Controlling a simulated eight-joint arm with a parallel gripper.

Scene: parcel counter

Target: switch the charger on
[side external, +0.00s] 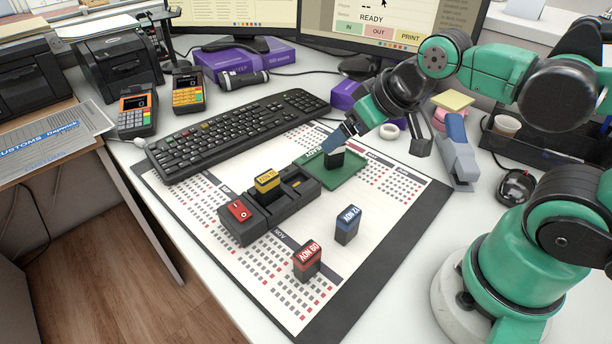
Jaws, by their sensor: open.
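The charger (285,203) is a long dark unit on the desk mat, with a red rocker switch (238,211) at its near left end. I cannot tell the switch's position. A yellow-topped block (267,184) stands in one of its bays; the bays to its right look empty. My gripper (378,144) is open, above and right of the charger's far end. Its left finger is over a dark block (334,160) on a green tray (347,176), partly hiding it. I cannot tell whether they touch.
A blue block (348,225) and a red block (307,262) stand on the calendar mat (375,250), right of the charger. A keyboard (240,132) lies behind it. A stapler (456,152) stands right of my gripper. The mat's front right is clear.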

